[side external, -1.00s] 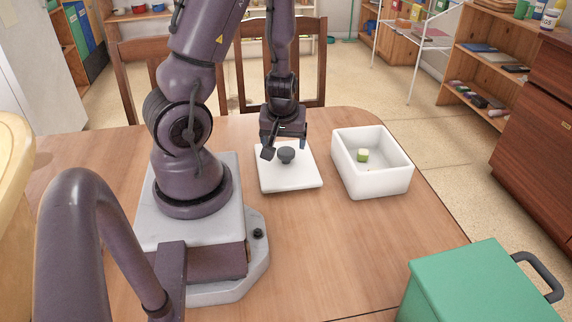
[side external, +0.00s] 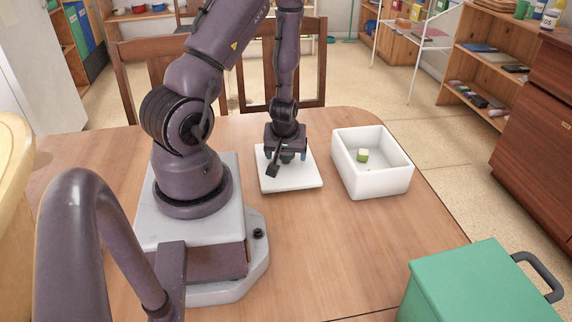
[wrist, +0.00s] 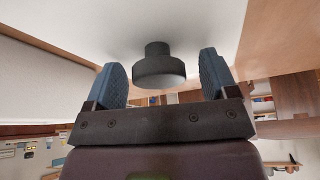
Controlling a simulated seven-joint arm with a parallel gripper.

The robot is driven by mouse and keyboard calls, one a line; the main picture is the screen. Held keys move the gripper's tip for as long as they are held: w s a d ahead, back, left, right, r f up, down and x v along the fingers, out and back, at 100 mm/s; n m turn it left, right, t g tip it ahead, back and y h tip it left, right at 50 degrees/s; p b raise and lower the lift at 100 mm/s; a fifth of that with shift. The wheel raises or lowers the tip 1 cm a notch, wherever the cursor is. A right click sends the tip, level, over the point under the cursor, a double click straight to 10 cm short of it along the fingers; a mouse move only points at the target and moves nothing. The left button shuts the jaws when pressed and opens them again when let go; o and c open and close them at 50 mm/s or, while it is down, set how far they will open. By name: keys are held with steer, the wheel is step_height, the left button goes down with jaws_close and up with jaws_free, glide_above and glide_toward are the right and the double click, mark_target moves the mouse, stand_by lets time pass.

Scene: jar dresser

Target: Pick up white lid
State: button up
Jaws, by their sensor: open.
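The white lid (side external: 298,181) is a flat square with a dark round knob at its middle, lying on the wooden table. My gripper (side external: 285,158) is low over the lid, pointing down. In the wrist view my gripper (wrist: 163,75) is open, with a blue-padded finger on each side of the knob and gaps on both sides. The gripper hides most of the knob in the side view.
A white open box (side external: 402,180) with a small green and white piece (side external: 363,155) inside stands just right of the lid. A green case (side external: 480,290) with a dark handle is at the lower right. The table (side external: 340,245) in front of the lid is clear.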

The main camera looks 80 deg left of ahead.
steer(key=shift+c, duration=0.4)
steer(key=c, duration=0.9)
step_height(320, 180, up, 8)
steer(key=shift+w+f, duration=0.1)
steer(key=shift+w, duration=0.05)
steer(key=shift+r, duration=1.15)
